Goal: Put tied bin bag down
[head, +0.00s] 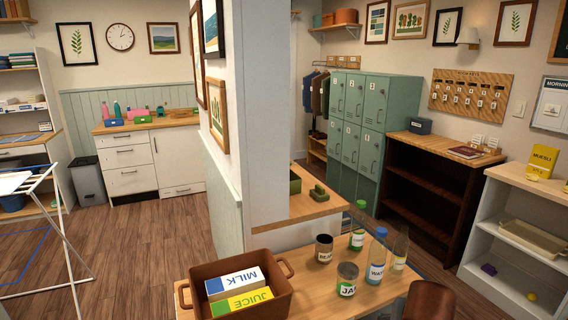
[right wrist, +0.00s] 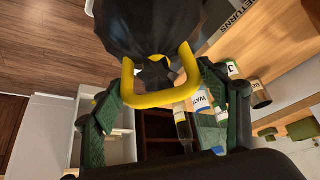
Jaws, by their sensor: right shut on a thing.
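The tied bin bag (right wrist: 150,28) is black with a yellow tie loop (right wrist: 128,82), seen at the top of the right wrist view. My right gripper (right wrist: 162,90) has its green finger pads on either side of the yellow loop and is shut on the bag. The lower part of the bag runs out of the frame, so what lies under it is hidden. The bag and my right gripper do not show in the head view. My left gripper is in neither view.
A wooden table (head: 330,297) in front holds a brown crate (head: 240,302) with cartons, plus several jars and bottles (head: 376,258). A grey bin (head: 88,180) stands by the white drawers. A drying rack (head: 62,222) stands at left. Wooden floor (head: 150,235) lies open between.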

